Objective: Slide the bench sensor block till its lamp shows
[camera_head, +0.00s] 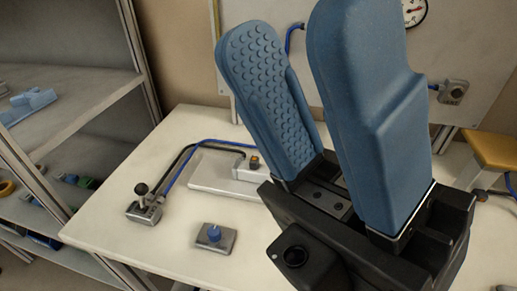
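A pale block (243,173) with a small dark, orange-topped part (254,162) sits on a white plate (205,173) on the bench, and looks like the sensor block. I cannot tell whether the orange part is a lit lamp. My gripper (310,60) fills the centre and right of the view, close to the camera, with its two blue fingers pointing up and apart. Nothing shows between them. The left finger and the black gripper body hide the right side of the block and plate. No contact between gripper and block can be seen.
On the cream bench (110,225) stand a lever box (145,207) with black and blue hoses and a grey box with a blue knob (214,236). Shelves (70,95) stand at left. A gauge (414,10) and a valve (453,92) are on the back panel. A yellow-topped object (493,148) is at right.

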